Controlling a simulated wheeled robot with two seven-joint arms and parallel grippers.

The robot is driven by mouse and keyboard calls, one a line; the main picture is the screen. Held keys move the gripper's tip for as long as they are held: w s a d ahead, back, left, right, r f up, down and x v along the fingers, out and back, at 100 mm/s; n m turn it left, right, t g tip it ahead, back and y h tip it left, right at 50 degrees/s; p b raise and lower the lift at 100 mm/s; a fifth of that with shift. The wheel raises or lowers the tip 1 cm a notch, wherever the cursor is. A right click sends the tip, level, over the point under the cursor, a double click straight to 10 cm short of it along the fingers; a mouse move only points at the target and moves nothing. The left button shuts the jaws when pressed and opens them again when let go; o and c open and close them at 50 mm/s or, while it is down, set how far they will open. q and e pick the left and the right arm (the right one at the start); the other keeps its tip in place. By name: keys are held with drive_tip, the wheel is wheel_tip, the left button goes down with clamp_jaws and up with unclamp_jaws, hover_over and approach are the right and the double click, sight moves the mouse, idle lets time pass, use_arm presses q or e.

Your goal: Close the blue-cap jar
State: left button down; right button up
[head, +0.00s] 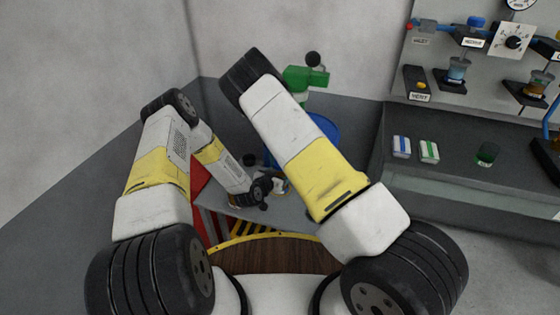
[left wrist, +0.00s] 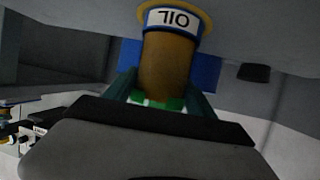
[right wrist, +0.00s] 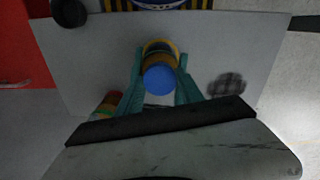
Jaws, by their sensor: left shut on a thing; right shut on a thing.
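In the right wrist view a jar with a round blue cap (right wrist: 158,79) and an amber body with a yellow rim (right wrist: 160,45) is between the teal fingers of my right gripper (right wrist: 161,62). The cap faces the camera. In the left wrist view my left gripper (left wrist: 165,85) is shut on an amber jar (left wrist: 165,62) with an upside-down OIL label (left wrist: 174,19). Green bits show at its near end. In the head view my left gripper (head: 263,189) is low, past the wooden edge. My right gripper is hidden behind my right arm there.
A red and amber piece with a green band (right wrist: 107,102) lies left of the right gripper, on a grey surface (right wrist: 95,55). A blue drum (head: 328,128) and a green fixture (head: 305,78) stand behind. A bench with a panel (head: 480,180) is at right.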

drive_tip(key=shift+m, duration=0.3)
drive_tip(key=o, duration=1.3)
drive_tip(key=shift+r, duration=2.3)
drive_tip(key=shift+c, duration=0.5)
